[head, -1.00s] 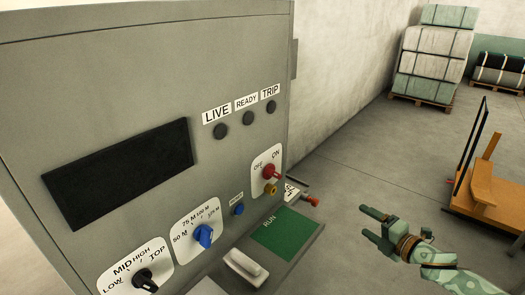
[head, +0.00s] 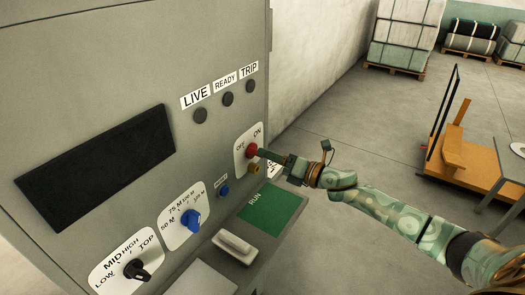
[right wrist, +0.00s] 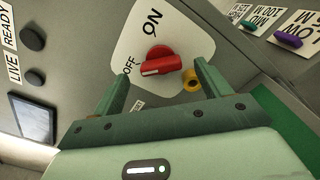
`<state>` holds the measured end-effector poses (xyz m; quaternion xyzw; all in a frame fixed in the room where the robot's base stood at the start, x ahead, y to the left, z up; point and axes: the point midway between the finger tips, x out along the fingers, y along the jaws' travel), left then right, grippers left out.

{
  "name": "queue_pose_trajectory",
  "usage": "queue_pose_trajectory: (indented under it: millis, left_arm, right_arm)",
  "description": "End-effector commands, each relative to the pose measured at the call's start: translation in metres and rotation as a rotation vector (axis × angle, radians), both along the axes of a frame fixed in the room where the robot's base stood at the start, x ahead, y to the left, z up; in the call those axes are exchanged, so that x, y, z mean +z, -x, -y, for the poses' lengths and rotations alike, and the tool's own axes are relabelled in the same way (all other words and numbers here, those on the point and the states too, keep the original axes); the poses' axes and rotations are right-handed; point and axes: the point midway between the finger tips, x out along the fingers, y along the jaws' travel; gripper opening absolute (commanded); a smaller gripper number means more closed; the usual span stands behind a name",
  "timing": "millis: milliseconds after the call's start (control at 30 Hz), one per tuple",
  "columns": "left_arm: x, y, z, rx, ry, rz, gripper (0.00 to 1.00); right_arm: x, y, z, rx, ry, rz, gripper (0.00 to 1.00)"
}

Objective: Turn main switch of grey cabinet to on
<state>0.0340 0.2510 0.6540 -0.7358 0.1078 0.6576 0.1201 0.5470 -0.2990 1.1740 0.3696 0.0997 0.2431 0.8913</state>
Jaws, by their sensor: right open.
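The grey cabinet (head: 110,70) fills the left of the head view. Its red main switch (head: 252,149) sits on a white plate marked OFF and ON. In the right wrist view the red switch (right wrist: 160,62) has its white mark pointing toward OFF. My right gripper (head: 268,155) is at the plate, partly covering it in the head view. In the right wrist view my right gripper (right wrist: 161,72) is open, with one finger on each side of the switch; I cannot tell whether either touches it. My left gripper is not in view.
A yellow knob (right wrist: 191,79) is close beside the right-hand finger. The LIVE, READY and TRIP lamps (head: 228,99) are dark. A blue selector (head: 191,219), a black selector (head: 136,269) and a green RUN panel (head: 272,208) are lower. An orange cart (head: 456,160) stands on the floor at right.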

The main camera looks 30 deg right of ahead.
Motion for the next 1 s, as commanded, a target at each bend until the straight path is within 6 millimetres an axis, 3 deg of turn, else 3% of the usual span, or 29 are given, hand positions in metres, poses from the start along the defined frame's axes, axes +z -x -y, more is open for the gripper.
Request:
queue_pose_trajectory:
  millis: [200, 567, 733, 1000]
  left_arm:
    - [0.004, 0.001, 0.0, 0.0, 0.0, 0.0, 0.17]
    - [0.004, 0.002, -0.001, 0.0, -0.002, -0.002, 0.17]
    - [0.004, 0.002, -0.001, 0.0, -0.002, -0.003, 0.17]
    - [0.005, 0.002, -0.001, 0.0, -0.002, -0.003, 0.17]
  right_arm:
    - [0.001, -0.027, -0.016, 0.0, 0.0, 0.002, 0.76]
    - [0.0, -0.033, -0.02, 0.001, 0.001, 0.0, 0.76]
    - [0.0, -0.033, -0.019, 0.0, 0.002, -0.001, 0.35]
    - [0.0, -0.033, -0.019, -0.001, -0.009, -0.006, 0.32]
